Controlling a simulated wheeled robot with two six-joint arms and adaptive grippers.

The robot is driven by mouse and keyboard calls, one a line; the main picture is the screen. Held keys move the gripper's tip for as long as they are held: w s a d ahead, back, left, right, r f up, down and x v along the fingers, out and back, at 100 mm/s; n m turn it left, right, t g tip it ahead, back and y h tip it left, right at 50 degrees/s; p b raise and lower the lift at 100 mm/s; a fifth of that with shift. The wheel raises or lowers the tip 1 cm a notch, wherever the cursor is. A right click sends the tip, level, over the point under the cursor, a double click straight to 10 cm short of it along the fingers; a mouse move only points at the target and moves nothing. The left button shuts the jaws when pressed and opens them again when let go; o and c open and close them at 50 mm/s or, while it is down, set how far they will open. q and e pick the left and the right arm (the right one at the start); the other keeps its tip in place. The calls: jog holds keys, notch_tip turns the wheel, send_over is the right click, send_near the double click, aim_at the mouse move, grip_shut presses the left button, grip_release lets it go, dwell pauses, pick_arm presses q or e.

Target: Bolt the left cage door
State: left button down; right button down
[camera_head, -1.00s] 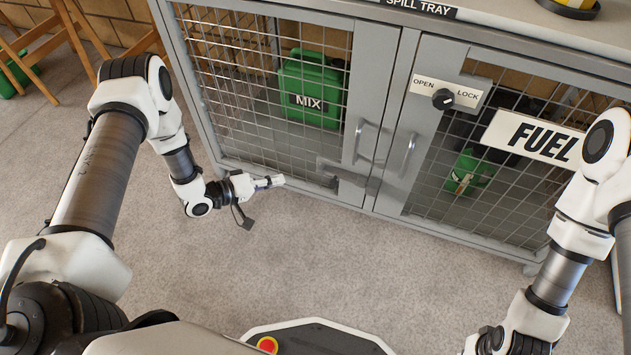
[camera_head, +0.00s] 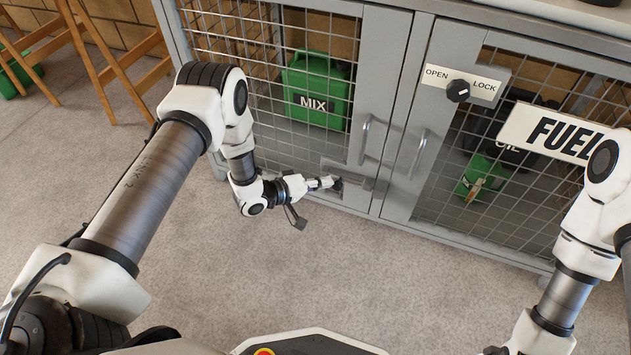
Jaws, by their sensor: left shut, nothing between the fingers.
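The left cage door (camera_head: 376,90) is a grey frame with wire mesh and a bar handle (camera_head: 366,138). It looks closed against the right door (camera_head: 432,100). A grey bolt (camera_head: 356,178) sits low on the left door, near the seam between the doors. My left gripper (camera_head: 332,183) is shut and empty, with its fingertips at the left end of the bolt. I cannot tell whether they touch it. The tips partly hide that end, and the bolt's position is unclear. My right arm shows at the right, but its gripper is out of view.
A dial (camera_head: 458,91) marked OPEN and LOCK is on the right door, above a FUEL sign (camera_head: 553,133). A green MIX can (camera_head: 315,90) and a smaller green can (camera_head: 483,177) stand behind the mesh. A wooden stool (camera_head: 100,60) stands at left. The floor before the cage is clear.

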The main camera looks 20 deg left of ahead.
aim_at(355, 183)
pick_arm(q)
jog(key=d, duration=0.4)
jog(key=shift+s+p, duration=0.15)
jog(key=shift+p, duration=0.15)
pick_arm(e)
jog(key=shift+r, duration=0.35)
pick_arm(q)
jog(key=shift+d+r, duration=0.1)
